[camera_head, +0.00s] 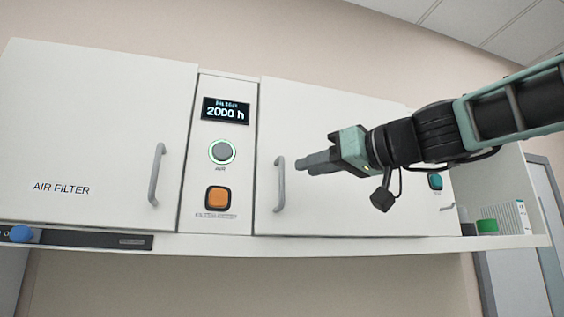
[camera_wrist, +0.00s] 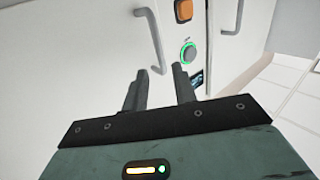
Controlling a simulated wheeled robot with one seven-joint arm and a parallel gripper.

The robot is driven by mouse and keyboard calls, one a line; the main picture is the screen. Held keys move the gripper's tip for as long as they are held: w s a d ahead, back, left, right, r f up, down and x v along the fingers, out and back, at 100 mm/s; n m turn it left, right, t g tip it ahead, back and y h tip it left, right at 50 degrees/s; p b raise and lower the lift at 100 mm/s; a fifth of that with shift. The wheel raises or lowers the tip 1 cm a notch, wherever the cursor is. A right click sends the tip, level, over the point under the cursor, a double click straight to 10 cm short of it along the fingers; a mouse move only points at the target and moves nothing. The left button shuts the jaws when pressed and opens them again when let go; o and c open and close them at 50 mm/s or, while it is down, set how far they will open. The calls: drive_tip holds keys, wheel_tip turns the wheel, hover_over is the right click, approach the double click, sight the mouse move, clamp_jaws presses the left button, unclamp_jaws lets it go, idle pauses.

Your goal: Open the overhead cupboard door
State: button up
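The white overhead cupboard has a left door (camera_head: 95,130) marked AIR FILTER and a right door (camera_head: 330,110). Both look shut. The right door has a grey vertical bar handle (camera_head: 280,184) near its left edge. My gripper (camera_head: 303,164) is just right of this handle's upper part, fingers pointing left. In the wrist view my gripper (camera_wrist: 158,80) has two dark fingers apart with a gap between them. The same handle (camera_wrist: 152,36) shows there, its near end reaching into view between the fingertips. The fingers look empty; I cannot tell how far they are from the handle.
Between the doors is a panel with a display (camera_head: 226,111), a round AIR knob (camera_head: 222,152) and an orange button (camera_head: 217,198). The left door has its own handle (camera_head: 157,174). An open shelf at the right holds a green-topped item (camera_head: 487,226).

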drive_tip(key=p, duration=0.3)
hover_over(282, 203)
drive_tip(key=shift+w, duration=0.3)
clamp_jaws()
